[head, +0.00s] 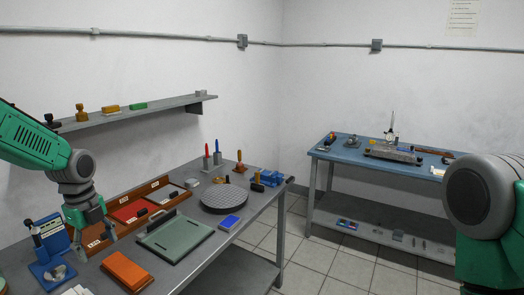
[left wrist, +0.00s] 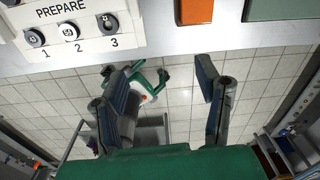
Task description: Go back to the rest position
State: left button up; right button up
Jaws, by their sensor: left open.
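My left gripper (head: 92,230) hangs at the left of the head view, near the front edge of the grey workbench (head: 205,258). In the left wrist view the left gripper (left wrist: 165,68) has its two dark fingers spread apart with nothing between them. Tiled floor shows between and beyond the fingers. My right arm's grey and green link shows at the right edge of the head view; its gripper is out of the picture.
A blue device (head: 50,248), an orange block (head: 127,271), a green plate (head: 176,238) and a wooden tray (head: 156,182) are on the bench. A white "PREPARE" panel (left wrist: 75,12) sits at the bench edge. Open tiled floor (head: 335,270) lies between the bench and a blue-topped table (head: 345,148).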

pick_arm(q)
jog(key=s+d+f+n+b, duration=0.2)
jog(key=s+d+f+n, duration=0.15)
jog(key=f, duration=0.45)
jog(key=s+d+f+n+b, duration=0.2)
jog(key=s+d+f, duration=0.25)
jog(key=f, duration=0.25)
jog(key=s+d+f+n+b, duration=0.3)
jog(key=d+f, duration=0.1)
jog(key=f, duration=0.4)
jog(key=s+d+f+n+b, duration=0.1)
jog(key=s+f+n+b, duration=0.1)
jog(key=s+f+n, duration=0.2)
jog(key=s+d+f+n+b, duration=0.1)
jog(key=s+f+n, duration=0.3)
jog(key=s, duration=0.7)
jog(key=s+d+f+n+b, duration=0.1)
jog(key=s+f+n+b, duration=0.3)
jog(key=s, duration=0.4)
notch_tip(320, 180, down, 2)
jog(key=shift+d+n+t, duration=0.25)
jog(key=shift+n+t, duration=0.05)
jog(key=shift+n, duration=0.25)
jog(key=shift+w+a+f, duration=0.1)
jog(key=shift+a+f, duration=0.05)
jog(key=shift+a, duration=0.15)
